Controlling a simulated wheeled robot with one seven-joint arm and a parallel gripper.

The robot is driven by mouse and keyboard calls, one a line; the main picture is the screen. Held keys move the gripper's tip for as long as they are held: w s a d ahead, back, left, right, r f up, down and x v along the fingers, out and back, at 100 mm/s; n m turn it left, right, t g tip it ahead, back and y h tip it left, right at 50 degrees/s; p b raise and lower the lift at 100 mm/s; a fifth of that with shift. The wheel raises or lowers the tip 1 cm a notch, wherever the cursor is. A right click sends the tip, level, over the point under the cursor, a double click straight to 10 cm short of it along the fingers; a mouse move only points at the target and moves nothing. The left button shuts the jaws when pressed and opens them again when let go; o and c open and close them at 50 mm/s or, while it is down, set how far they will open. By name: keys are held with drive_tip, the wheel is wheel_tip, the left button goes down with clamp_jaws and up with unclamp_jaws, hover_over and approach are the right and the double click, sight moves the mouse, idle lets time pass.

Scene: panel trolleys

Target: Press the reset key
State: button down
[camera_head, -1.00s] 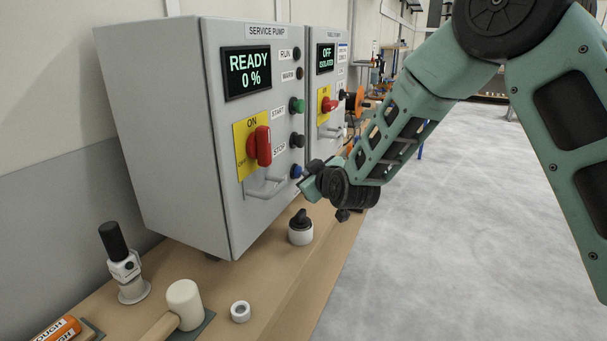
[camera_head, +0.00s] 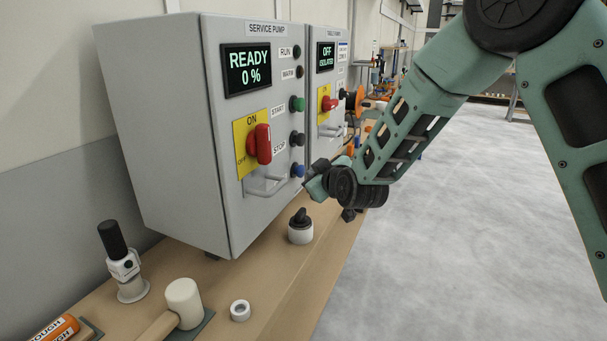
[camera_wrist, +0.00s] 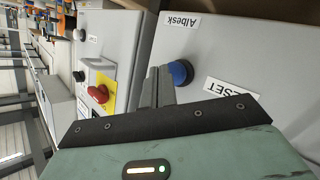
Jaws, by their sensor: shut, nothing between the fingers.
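The blue reset key (camera_head: 297,171) is the lowest button on the front of the grey SERVICE PUMP cabinet (camera_head: 165,130). In the wrist view the blue key (camera_wrist: 180,72) stands beside a label ending in "ESET" (camera_wrist: 232,88), which is partly cut off. My gripper (camera_head: 308,180) is shut and empty, just right of the key in the head view. In the wrist view my shut fingers (camera_wrist: 158,86) point at the panel beside the key; a narrow gap seems to part them, but contact cannot be told. The display (camera_head: 247,70) reads READY 0 %.
A red switch (camera_head: 262,145) on a yellow plate, a grey handle (camera_head: 266,185) and a green button (camera_head: 297,104) share the panel. A second cabinet (camera_head: 324,95) reads OFF ISOLATED. A black-knobbed white device (camera_head: 300,229) stands on the bench below. Floor at right is clear.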

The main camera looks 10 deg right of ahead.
drive_tip(key=shift+s+d, duration=0.2)
drive_tip(key=shift+d, duration=0.05)
drive_tip(key=shift+s+d+b, duration=0.35)
drive_tip(key=shift+s+d, duration=0.4)
drive_tip(key=shift+d, duration=0.3)
drive_tip(key=shift+s+d+b, duration=0.35)
drive_tip(key=shift+s+d, duration=0.35)
drive_tip(key=shift+d, duration=0.3)
drive_tip(key=s+a+f+g+y+p, duration=0.1)
drive_tip(key=s+a+g, duration=0.35)
drive_tip(key=s, duration=0.55)
drive_tip(key=s+a+g, duration=0.4)
drive_tip(key=s+a, duration=0.2)
drive_tip(key=s, duration=0.3)
drive_tip(key=s+d+g+h, duration=0.1)
drive_tip(key=s+g, duration=0.2)
drive_tip(key=s, duration=0.7)
drive_tip(key=s+d+g+h+p, duration=0.1)
drive_tip(key=s+d+g+h, duration=0.1)
drive_tip(key=s, duration=0.9)
drive_tip(key=shift+s+r+g, duration=0.2)
drive_tip(key=shift+s+g, duration=0.05)
drive_tip(key=shift+g, duration=0.2)
